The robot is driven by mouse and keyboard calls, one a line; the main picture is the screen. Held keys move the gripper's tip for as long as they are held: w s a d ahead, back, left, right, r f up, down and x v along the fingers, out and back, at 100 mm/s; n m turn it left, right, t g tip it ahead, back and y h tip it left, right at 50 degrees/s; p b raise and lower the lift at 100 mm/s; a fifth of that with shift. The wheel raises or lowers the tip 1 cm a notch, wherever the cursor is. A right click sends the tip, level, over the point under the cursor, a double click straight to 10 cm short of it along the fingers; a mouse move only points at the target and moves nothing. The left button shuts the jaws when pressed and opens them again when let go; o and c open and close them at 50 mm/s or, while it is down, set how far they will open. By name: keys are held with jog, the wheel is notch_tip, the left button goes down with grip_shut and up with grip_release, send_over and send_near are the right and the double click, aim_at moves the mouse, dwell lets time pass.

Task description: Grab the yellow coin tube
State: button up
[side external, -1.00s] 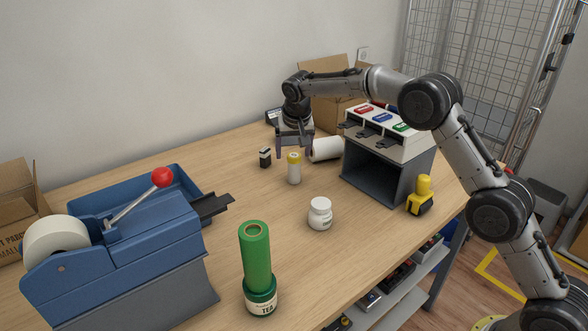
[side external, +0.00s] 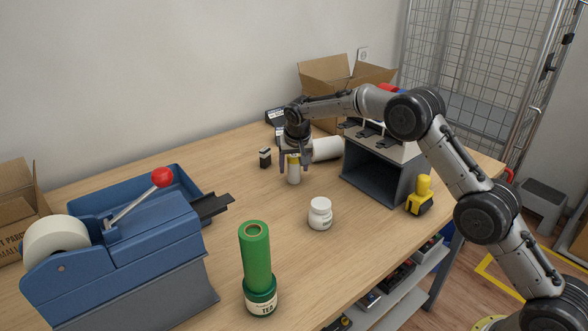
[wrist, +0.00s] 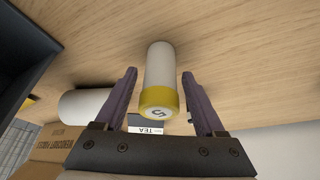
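The yellow coin tube (side external: 294,171) has a pale body and a yellow cap. It stands upright on the wooden counter (side external: 230,245). In the wrist view, the coin tube (wrist: 160,85) shows its yellow end, marked with a 5, between the two fingers. My gripper (side external: 296,169) is open around the upper part of the tube. In the wrist view, a gap shows between the tube and each finger of my gripper (wrist: 160,95), so it does not hold the tube.
A white roll (side external: 326,149) lies just right of the tube. A small dark box (side external: 265,157) stands to the left. A white jar (side external: 320,213), a green roll (side external: 255,258), a grey dispenser box (side external: 378,172) and a yellow-black stamp (side external: 421,195) stand around. Counter in front of the tube is clear.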

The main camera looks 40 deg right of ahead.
grip_shut()
jog(key=shift+r, duration=0.1)
